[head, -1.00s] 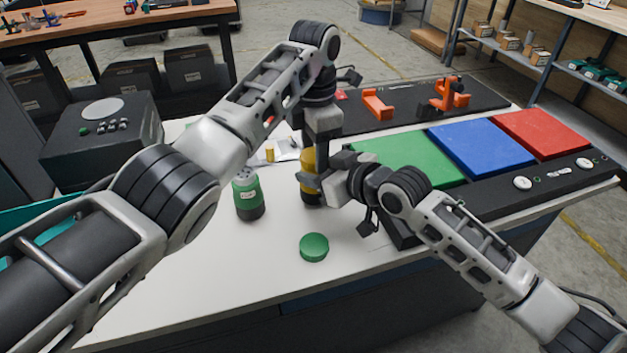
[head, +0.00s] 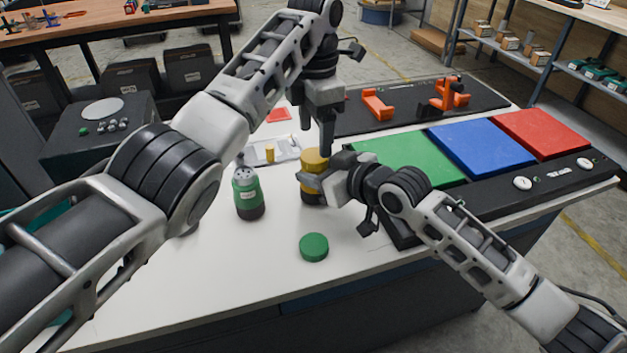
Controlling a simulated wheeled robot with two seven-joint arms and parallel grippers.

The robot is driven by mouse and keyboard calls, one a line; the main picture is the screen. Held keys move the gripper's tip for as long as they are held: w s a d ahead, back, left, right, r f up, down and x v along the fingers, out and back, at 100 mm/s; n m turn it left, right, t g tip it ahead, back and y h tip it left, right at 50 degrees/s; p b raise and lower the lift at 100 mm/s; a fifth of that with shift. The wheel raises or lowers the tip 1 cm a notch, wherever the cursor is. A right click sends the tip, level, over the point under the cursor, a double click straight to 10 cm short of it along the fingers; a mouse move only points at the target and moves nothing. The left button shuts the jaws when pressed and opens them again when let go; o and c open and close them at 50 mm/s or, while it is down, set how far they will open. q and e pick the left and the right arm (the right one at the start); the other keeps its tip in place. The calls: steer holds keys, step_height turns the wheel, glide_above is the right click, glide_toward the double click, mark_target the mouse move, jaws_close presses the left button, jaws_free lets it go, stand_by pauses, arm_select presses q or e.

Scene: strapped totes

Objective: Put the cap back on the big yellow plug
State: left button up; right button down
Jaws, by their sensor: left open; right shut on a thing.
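The big yellow plug (head: 313,187) stands upright on the white table, yellow above a dark base. A smooth yellow top (head: 315,157), which looks like its cap, sits on it; I cannot tell how firmly it is seated. My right gripper (head: 312,182) is shut on the plug's side from the right and hides part of it. My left gripper (head: 317,137) is open and empty, fingers pointing down, just above the plug's top.
A green plug (head: 248,194) with its pin face bare stands to the left. A green cap (head: 314,247) lies in front. A grey tray (head: 276,152) with a small yellow piece is behind. Green, blue and red pads lie to the right.

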mark_target(314, 154)
arm_select(q)
steer(key=shift+c, duration=0.4)
steer(key=shift+w+r+m, duration=0.1)
steer(key=shift+r+m, duration=0.3)
steer(key=shift+m, duration=0.4)
steer(key=r+m, duration=0.1)
steer(key=m, duration=0.3)
steer(key=shift+r, duration=0.35)
steer(key=m, duration=0.2)
steer(key=r+m, duration=0.1)
steer(key=m, duration=0.1)
steer(key=shift+a+r+m, duration=0.1)
steer(key=shift+r+m, duration=0.1)
steer(key=shift+m, duration=0.1)
steer(key=shift+f, duration=4.05)
